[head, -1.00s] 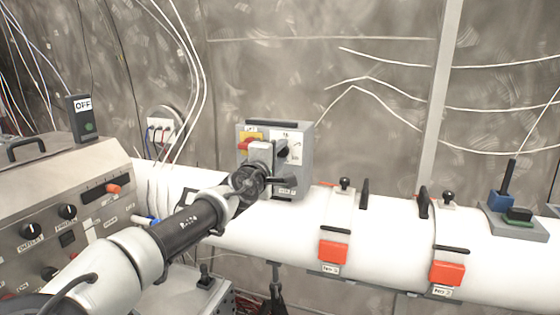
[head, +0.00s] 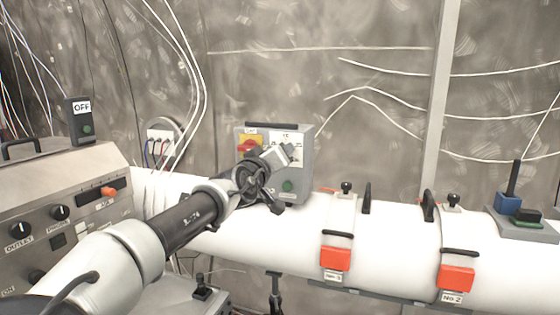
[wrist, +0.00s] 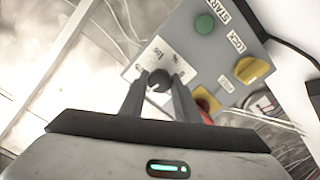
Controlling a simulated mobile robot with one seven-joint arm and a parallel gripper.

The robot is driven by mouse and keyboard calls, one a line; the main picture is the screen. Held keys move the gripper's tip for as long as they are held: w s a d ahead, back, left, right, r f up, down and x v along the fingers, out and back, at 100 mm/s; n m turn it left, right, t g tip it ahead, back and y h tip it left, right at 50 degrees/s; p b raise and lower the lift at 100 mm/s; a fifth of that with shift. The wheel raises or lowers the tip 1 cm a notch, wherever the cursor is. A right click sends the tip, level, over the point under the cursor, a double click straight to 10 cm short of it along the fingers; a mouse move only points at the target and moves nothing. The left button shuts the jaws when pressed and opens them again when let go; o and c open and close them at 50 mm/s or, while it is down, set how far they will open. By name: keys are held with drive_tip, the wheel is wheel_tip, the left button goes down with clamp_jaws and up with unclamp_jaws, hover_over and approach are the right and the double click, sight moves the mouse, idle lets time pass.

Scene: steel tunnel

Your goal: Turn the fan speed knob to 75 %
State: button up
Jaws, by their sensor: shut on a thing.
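The fan control box (head: 307,160) is a grey box on the white duct. Its dark fan speed knob (wrist: 158,80) sits on a white scale plate (wrist: 143,66) in the wrist view, with my gripper (wrist: 158,86) shut on it, one finger on each side. In the head view my gripper (head: 283,157) reaches the box face from the lower left, and its fingers hide the knob there. The scale marks are too small and blurred to read, so the knob's setting cannot be told.
On the box face are a red knob on a yellow plate (head: 248,146) and a green button (head: 288,186); a yellow knob (wrist: 252,69) shows in the wrist view. The white duct (head: 390,245) carries orange-tagged clamps. A console (head: 45,195) stands left.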

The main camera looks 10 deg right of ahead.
drive_tip(key=m+b, duration=0.2)
drive_tip(key=m, duration=0.9)
idle(0.5)
drive_tip(key=o, duration=1)
drive_tip(key=shift+o, duration=0.2)
drive_tip(key=shift+s, duration=0.1)
drive_tip(key=v, duration=1.7)
drive_tip(key=shift+p, duration=0.4)
drive_tip(key=shift+s, duration=0.1)
